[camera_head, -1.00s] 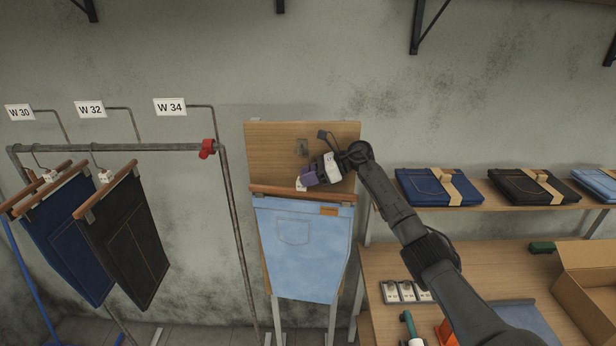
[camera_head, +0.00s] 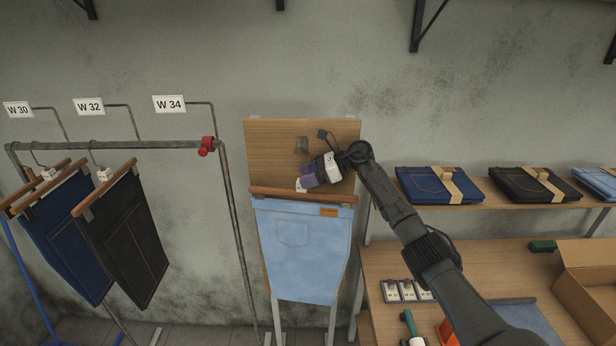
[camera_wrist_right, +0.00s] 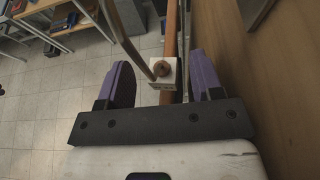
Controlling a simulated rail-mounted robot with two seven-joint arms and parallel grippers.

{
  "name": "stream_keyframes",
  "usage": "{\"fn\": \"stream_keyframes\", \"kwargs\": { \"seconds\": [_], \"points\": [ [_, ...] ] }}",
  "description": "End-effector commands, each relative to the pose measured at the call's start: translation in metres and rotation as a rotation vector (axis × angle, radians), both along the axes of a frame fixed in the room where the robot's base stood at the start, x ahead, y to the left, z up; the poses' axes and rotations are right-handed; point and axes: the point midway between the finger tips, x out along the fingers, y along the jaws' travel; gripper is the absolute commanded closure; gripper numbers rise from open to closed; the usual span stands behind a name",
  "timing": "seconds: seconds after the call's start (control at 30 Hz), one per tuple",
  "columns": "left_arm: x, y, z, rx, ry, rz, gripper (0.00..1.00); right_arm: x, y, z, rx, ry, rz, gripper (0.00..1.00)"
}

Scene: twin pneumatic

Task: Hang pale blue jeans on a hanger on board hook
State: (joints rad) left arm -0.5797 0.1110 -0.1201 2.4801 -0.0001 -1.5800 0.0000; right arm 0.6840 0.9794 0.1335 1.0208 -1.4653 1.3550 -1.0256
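The pale blue jeans (camera_head: 300,255) hang from a wooden hanger bar (camera_head: 290,194) in front of the lower part of the wooden board (camera_head: 270,145). A dark metal hook piece (camera_head: 301,146) shows on the board above. My right gripper (camera_head: 304,184) is just above the hanger bar. In the right wrist view its two purple fingers stand apart, one on each side of the hanger's white size block (camera_wrist_right: 163,72), with gaps on both sides. I cannot tell whether the hanger's hook sits on the board hook. My left gripper is not in view.
A rail (camera_head: 120,146) at left holds dark blue jeans (camera_head: 65,240) and black jeans (camera_head: 130,235) on hangers. At right are a shelf with folded jeans (camera_head: 438,185) and a table (camera_head: 375,265) with an open cardboard box (camera_head: 585,285).

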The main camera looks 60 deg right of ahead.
Motion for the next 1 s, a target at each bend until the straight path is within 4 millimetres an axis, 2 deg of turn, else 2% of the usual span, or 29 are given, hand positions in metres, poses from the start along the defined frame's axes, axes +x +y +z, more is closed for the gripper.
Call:
{"fn": "stream_keyframes", "kwargs": {
  "seconds": [0.37,1.0],
  "points": [
    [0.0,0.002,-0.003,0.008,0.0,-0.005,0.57,-0.004,-0.003,-0.002,-0.001,0.005,0.0,0.36],
    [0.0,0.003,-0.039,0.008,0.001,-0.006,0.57,-0.09,-0.058,0.041,-0.002,0.003,-0.002,0.36]
  ]
}}
